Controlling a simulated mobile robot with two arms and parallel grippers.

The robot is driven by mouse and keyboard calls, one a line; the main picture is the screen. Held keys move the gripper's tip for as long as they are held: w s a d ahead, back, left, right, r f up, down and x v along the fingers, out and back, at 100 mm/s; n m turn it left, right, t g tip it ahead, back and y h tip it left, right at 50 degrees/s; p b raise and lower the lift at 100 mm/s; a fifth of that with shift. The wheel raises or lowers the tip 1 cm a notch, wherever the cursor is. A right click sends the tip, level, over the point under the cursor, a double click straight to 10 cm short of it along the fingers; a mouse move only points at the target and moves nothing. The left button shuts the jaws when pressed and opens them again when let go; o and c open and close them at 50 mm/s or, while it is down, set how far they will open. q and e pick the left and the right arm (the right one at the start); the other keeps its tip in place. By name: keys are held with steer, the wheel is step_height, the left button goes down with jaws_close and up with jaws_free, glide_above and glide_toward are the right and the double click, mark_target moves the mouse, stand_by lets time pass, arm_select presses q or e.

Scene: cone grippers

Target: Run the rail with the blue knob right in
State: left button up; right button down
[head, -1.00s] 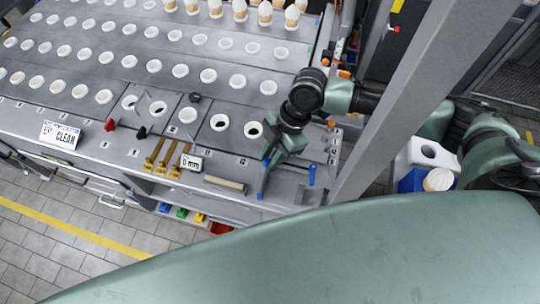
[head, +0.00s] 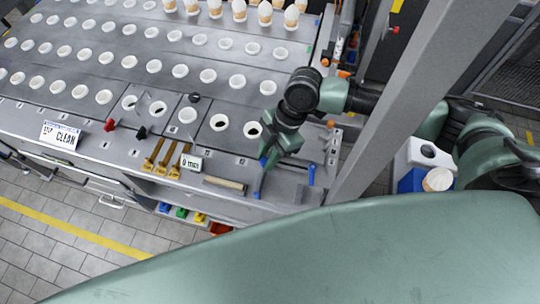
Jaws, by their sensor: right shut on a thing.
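My right gripper (head: 266,164) reaches down over the front right of the grey worktop (head: 225,163). It is shut, and a blue part (head: 263,160) shows at its fingers, which I take to be the blue knob. The green fingers and wrist hide most of that knob and the rail under it, so the length of rail showing cannot be told. A second blue upright piece (head: 311,174) stands apart to the right of the gripper. My left gripper is not in view.
Rows of white cups (head: 150,66) fill the worktop. A red knob (head: 110,125), a black knob (head: 142,132), brass handles (head: 165,156), a CLEAN sign (head: 62,135) and a wooden-handled tool (head: 225,184) lie along the front. A grey post (head: 420,90) rises at the right.

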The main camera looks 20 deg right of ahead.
steer(key=shift+w+a+r, duration=0.1)
steer(key=shift+w+a, duration=0.3)
steer(key=shift+a, duration=0.25)
steer(key=shift+w+a, duration=0.2)
steer(key=c, duration=1.2)
jaws_free()
steer(key=shift+s+d, duration=0.1)
steer(key=b+v, duration=0.2)
steer(key=v, duration=0.5)
steer(key=shift+d+r, duration=0.2)
steer(key=shift+r, duration=0.1)
